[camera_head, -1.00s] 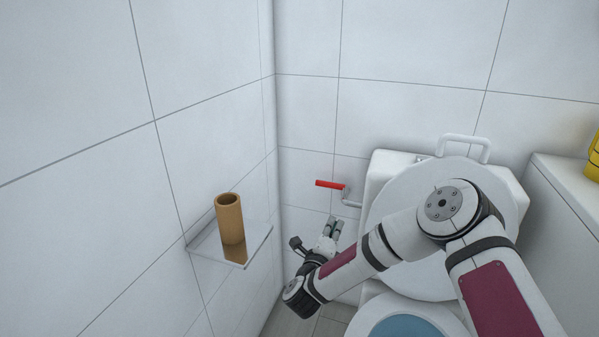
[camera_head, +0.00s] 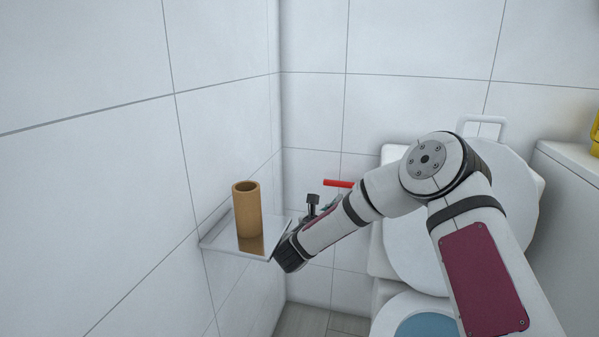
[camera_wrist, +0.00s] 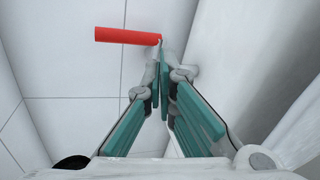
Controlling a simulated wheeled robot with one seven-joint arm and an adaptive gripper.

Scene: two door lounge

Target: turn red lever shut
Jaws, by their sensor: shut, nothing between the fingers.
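The red lever (camera_head: 337,183) sticks out to the left, roughly level, in front of the back wall beside the toilet. In the head view my arm hides its right end and the pipe under it. In the wrist view the red lever (camera_wrist: 127,36) lies across the top, with its right end just beyond my fingertips. My gripper (camera_wrist: 160,62) is shut and empty, its fingers together and pointing toward that end of the lever. I cannot tell whether the tips touch it. In the head view my gripper is mostly hidden behind my wrist.
A clear shelf (camera_head: 222,243) on the left wall holds a brown cardboard tube (camera_head: 247,212), close to my wrist. The toilet (camera_head: 455,245) with its raised lid stands behind my arm on the right. A white ledge with a yellow object (camera_head: 594,140) is at the far right.

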